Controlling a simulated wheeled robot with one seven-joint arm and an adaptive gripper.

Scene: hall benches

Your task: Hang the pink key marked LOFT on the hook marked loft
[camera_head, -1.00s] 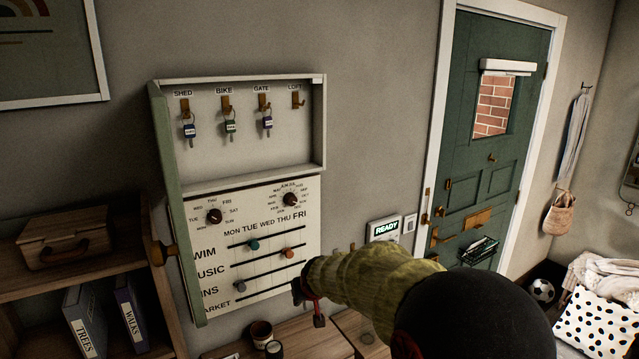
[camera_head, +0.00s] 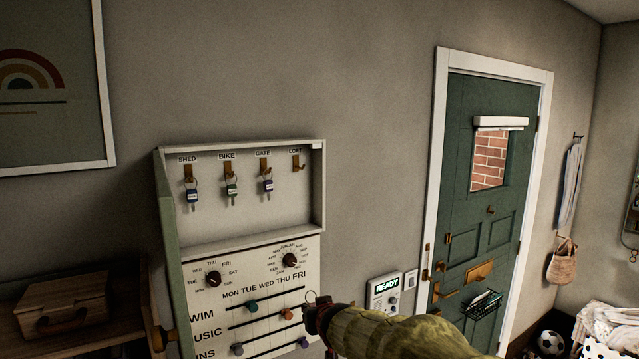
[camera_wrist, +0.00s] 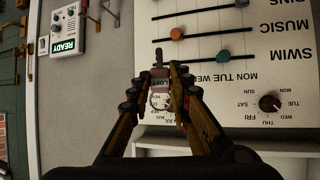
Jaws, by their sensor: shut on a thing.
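The pink LOFT key (camera_wrist: 159,85) is between the fingers of my gripper (camera_wrist: 160,76) in the wrist view, its tag and ring showing. In the head view my gripper (camera_head: 314,314) is at the lower right edge of the board, with a ring (camera_head: 310,297) standing above it; the tag is hidden there. The hook marked LOFT (camera_head: 297,164) is empty, at the right end of the hook row in the upper box. My gripper is well below this hook. The wrist view is upside down and does not show the hooks.
Keys hang on the SHED (camera_head: 193,193), BIKE (camera_head: 232,192) and GATE (camera_head: 268,186) hooks. Dials and sliders cover the lower board (camera_head: 260,262). The box has a raised rim (camera_head: 318,190). A READY panel (camera_head: 385,288) is on the wall to the right. Wall space right of the box is clear.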

